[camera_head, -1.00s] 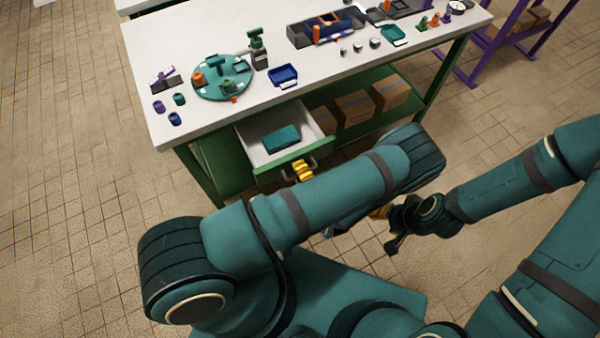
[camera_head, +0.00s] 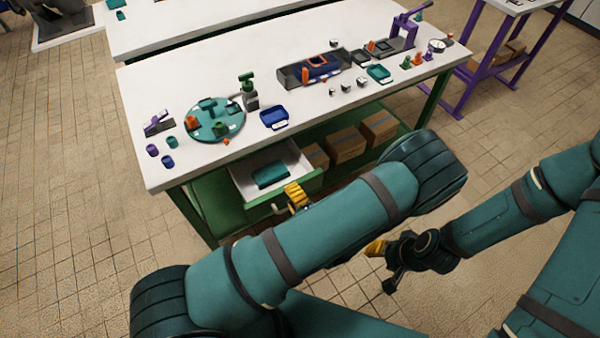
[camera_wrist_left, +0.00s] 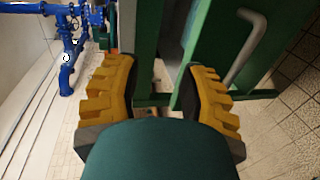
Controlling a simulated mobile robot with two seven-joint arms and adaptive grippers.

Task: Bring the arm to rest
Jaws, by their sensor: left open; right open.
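My left arm (camera_head: 330,222) crosses the head view. The yellow fingers of my left gripper (camera_head: 296,195) show beyond it, close to the front of the open green drawer (camera_head: 318,182). In the left wrist view, my left gripper (camera_wrist_left: 160,92) is open with nothing held between its fingers. A grey bar handle (camera_wrist_left: 246,48) on a green panel is to the right of the fingers, outside them. My right gripper (camera_head: 376,248) is low over the floor, partly hidden behind its wrist. It is open, with no object visible in it.
The drawer holds a teal box (camera_head: 270,174). The white bench top (camera_head: 200,87) carries a teal round plate (camera_head: 228,131), a blue tray (camera_head: 274,118) and several small parts. Cardboard boxes (camera_head: 346,144) stand on the lower shelf. Tiled floor at left is clear.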

